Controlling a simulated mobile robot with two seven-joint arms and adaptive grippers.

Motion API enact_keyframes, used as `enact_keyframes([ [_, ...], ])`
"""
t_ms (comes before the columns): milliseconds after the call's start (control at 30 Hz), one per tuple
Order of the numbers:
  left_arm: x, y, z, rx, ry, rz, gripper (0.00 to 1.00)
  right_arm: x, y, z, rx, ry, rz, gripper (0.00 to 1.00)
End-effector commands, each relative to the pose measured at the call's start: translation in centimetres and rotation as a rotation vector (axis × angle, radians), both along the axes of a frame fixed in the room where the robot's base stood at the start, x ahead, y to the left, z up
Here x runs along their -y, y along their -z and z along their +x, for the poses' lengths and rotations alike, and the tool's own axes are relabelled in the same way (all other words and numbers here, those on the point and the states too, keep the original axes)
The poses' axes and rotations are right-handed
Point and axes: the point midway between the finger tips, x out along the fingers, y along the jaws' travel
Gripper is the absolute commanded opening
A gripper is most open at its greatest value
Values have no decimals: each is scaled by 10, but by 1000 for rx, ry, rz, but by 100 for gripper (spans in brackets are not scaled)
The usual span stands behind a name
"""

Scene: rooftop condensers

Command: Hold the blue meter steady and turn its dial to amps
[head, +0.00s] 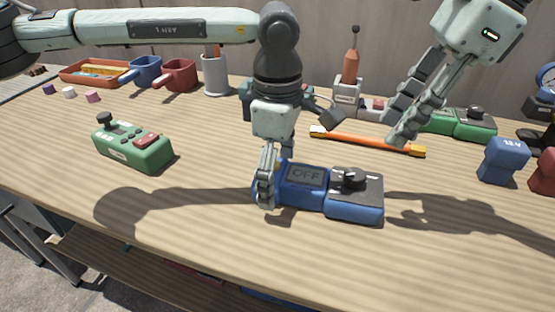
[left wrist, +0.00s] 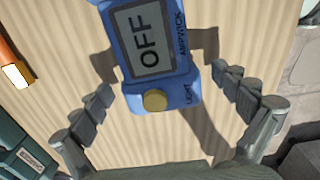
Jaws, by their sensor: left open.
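The blue meter (head: 310,207) lies flat on the bench, its screen (head: 307,174) reading OFF. Its black dial (head: 354,178) is on the right half, on a dark panel whose markings are too small to read. My left gripper (head: 273,185) is at the meter's left end with fingers pointing down. In the left wrist view the meter (left wrist: 183,88) shows OFF, a round yellow button and the word LIGHT; my open left fingers (left wrist: 163,84) stand either side of that end, apparently not touching it. My right gripper (head: 395,132) is raised beyond the dial, fingers spread and empty. The dial is outside the wrist view.
An orange-handled tool (head: 365,143) lies behind the meter. A green box with a joystick (head: 135,150) is to the left. A blue block (head: 503,160) stands at right. Mugs (head: 180,74) and an orange tray (head: 92,73) are at back left. The front bench is clear.

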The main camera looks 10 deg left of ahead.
Motion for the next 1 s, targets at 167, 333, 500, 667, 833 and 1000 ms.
enact_keyframes([
  [167,0,2,0,0,0,0,98,0,0,0,0,0,0,34],
  [333,0,2,0,0,0,0,91,0,0,0,0,0,0,34],
  [500,0,2,0,0,0,0,70,0,0,0,0,0,0,34],
  [667,0,2,0,0,0,0,50,0,0,0,0,0,0,34],
  [833,0,2,0,0,0,0,29,0,0,0,0,0,0,34],
  [1000,0,2,0,0,0,0,26,0,0,0,0,0,0,49],
])
